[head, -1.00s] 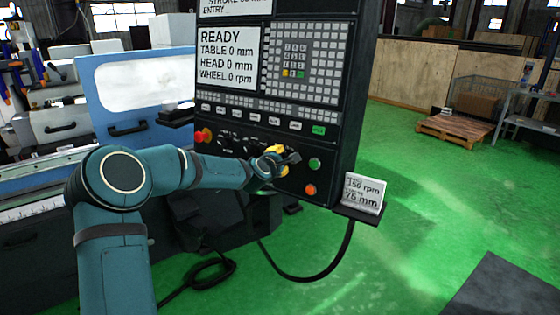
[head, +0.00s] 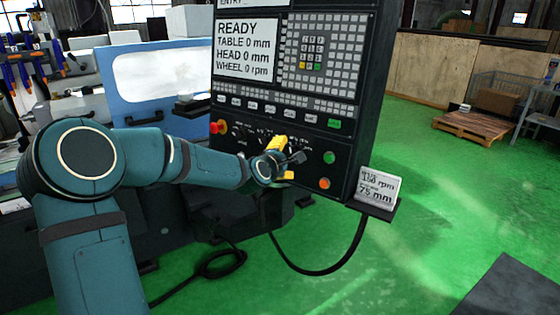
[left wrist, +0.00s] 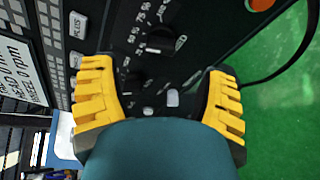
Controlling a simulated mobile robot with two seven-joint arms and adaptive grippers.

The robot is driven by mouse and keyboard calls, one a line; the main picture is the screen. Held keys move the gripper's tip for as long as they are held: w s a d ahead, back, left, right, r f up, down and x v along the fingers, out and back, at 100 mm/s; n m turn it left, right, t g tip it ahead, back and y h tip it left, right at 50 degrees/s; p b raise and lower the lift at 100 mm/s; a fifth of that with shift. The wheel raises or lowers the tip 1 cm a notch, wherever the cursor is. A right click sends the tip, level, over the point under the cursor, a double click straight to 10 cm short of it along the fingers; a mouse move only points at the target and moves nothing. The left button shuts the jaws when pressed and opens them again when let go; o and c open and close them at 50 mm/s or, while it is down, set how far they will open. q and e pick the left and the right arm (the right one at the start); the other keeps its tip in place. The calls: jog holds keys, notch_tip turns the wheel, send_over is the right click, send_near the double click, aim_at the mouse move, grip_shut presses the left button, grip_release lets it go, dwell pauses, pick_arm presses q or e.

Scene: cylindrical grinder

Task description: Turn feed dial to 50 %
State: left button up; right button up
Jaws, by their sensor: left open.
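The control panel (head: 290,85) of the grinder fills the middle of the head view. Its lower strip carries small dials. In the left wrist view, a black dial (left wrist: 160,40) with a light pointer has percent marks around it. A second dark knob (left wrist: 135,82) sits nearer, between the fingers. I cannot read which one is the feed dial. My left gripper (head: 283,158) is open in front of the lower panel and hides part of the dial row. Its yellow fingers stand apart in the left wrist view (left wrist: 160,98), with nothing seen gripped. My right gripper is not in view.
A red stop button (head: 218,127) is left of the dials. A green button (head: 330,157) and an orange button (head: 324,183) are to the right. A small sign (head: 378,186) stands on a ledge at the panel's lower right. A black cable (head: 320,270) loops below.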

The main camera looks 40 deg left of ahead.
pick_arm(q)
jog(key=shift+v, duration=1.85)
jog(key=s+d+f+m+g+h, duration=0.25)
jog(key=d+f+m, duration=0.25)
jog(key=d+f, duration=0.55)
jog(key=s+d+f+m+g+h, duration=0.25)
jog(key=d+f+m, duration=0.4)
jog(key=f, duration=0.65)
jog(key=s+d+f+m+g+h, duration=0.1)
jog(key=s+d+f+m+g, duration=0.3)
jog(key=s+d+f, duration=0.3)
jog(key=s+d+f+m+g, duration=0.4)
jog(key=s+d+f+m, duration=0.2)
jog(key=s, duration=0.6)
notch_tip(320, 180, down, 2)
jog(key=shift+s+d+f+h, duration=0.25)
jog(key=shift+s+d+h, duration=0.05)
jog(key=shift+d+h, duration=0.1)
jog(key=shift+m, duration=0.25)
